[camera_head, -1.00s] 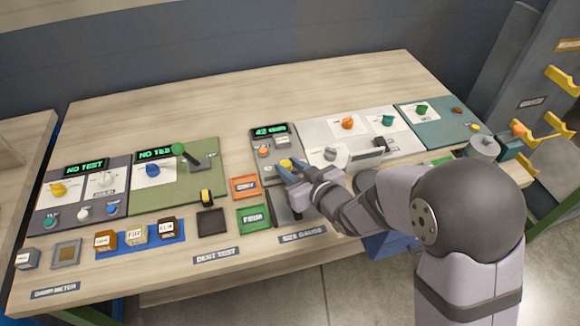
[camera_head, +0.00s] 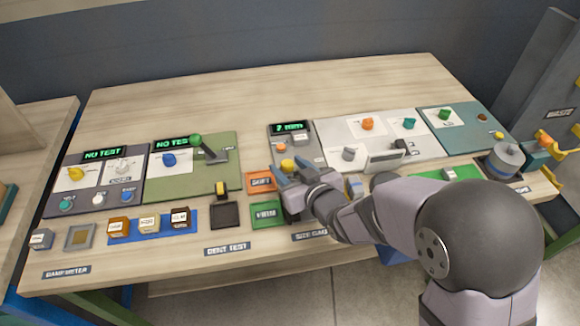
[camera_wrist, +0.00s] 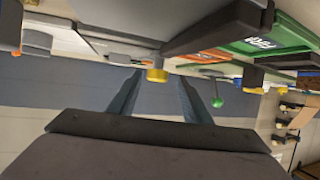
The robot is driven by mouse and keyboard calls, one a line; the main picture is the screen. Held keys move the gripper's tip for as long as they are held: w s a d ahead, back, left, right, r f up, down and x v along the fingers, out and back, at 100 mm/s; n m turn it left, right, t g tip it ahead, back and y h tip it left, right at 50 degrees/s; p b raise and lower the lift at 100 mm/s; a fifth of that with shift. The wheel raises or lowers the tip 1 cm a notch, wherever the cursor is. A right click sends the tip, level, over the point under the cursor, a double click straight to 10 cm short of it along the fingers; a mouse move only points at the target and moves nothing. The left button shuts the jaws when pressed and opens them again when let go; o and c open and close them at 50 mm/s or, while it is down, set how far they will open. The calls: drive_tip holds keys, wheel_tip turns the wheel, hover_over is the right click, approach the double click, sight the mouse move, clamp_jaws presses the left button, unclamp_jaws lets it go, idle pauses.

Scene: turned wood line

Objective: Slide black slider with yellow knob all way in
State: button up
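The yellow knob (camera_head: 288,164) of the slider stands on the grey gauge panel, just beyond my gripper (camera_head: 280,178). The panel's display (camera_head: 289,127) reads about 7 mm in green. In the wrist view the yellow knob (camera_wrist: 157,75) lies between the tips of my two fingers (camera_wrist: 159,85), with a gap on each side, so my gripper is open. Whether a finger touches the knob from another side cannot be told. The black slider body is largely hidden by my gripper and wrist in the head view.
An orange tile (camera_head: 261,181) and a green tile (camera_head: 264,214) lie left of my gripper. A black part with a yellow top (camera_head: 221,188) stands above a dark square pad (camera_head: 224,215). A white panel (camera_head: 335,135) with knobs adjoins the gauge. The rear tabletop is clear.

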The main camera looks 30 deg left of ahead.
drive_tip(key=shift+d, duration=0.1)
drive_tip(key=shift+b+v, duration=0.5)
drive_tip(key=shift+v, duration=3.1)
